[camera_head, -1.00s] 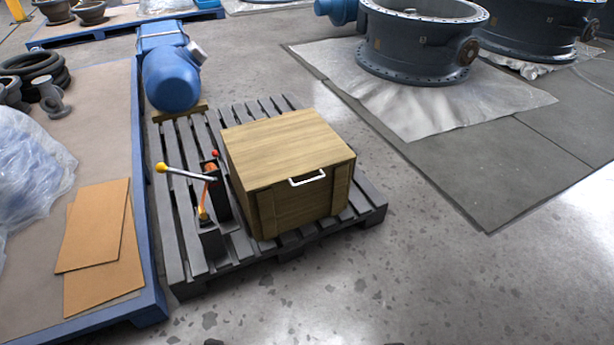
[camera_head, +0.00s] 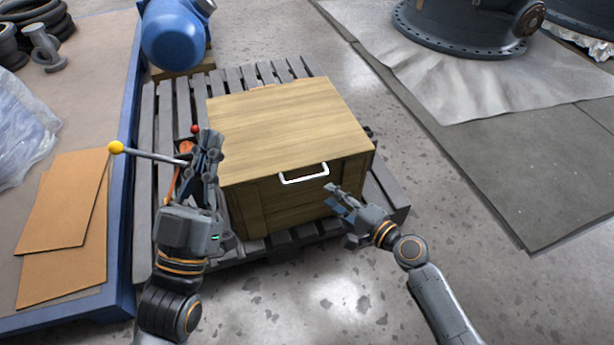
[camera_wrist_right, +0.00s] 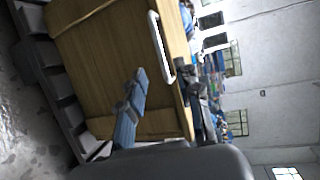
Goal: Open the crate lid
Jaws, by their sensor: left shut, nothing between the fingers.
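The wooden crate (camera_head: 290,205) stands on a dark slatted pallet. Its flat lid (camera_head: 285,120) is closed, and a white handle (camera_head: 304,174) sits at the lid's front edge. The handle also shows in the right wrist view (camera_wrist_right: 158,45), where the crate front (camera_wrist_right: 95,70) appears turned sideways. My left gripper (camera_head: 209,142) is shut and empty, upright near the crate's left front corner. My right gripper (camera_head: 331,197) is open and empty in front of the crate, below and right of the handle. Its fingers show apart in the right wrist view (camera_wrist_right: 162,82), clear of the handle.
A blue-edged platform (camera_head: 122,200) borders the pallet (camera_head: 147,215) on the left.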

